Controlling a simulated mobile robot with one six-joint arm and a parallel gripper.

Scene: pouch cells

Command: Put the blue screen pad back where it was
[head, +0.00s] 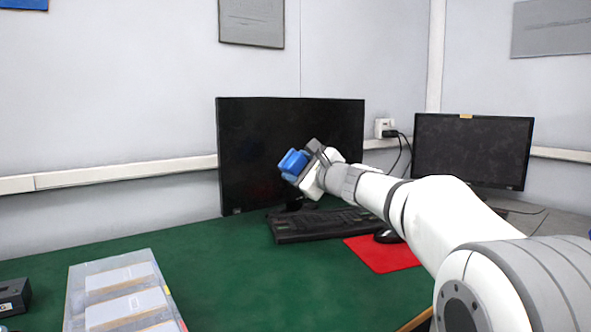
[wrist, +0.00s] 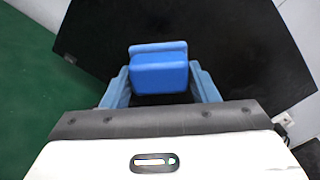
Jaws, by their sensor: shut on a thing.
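The blue screen pad (head: 292,163) is a small blue block held at the end of my arm, in front of the large black monitor (head: 250,140) in the head view. In the wrist view the pad (wrist: 160,70) sits between the two light-blue fingers of my gripper (wrist: 160,88), with the dark monitor (wrist: 230,45) behind it. My gripper (head: 304,165) is shut on the pad and holds it above the green table. I cannot tell whether the pad touches the screen.
A keyboard (head: 320,224) lies below the monitor, with a mouse (head: 388,236) on a red mat (head: 380,257) to its right. A second monitor (head: 472,150) stands at right. A tray of pouch cells (head: 77,290) is at front left. The green table (head: 240,265) is clear in the middle.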

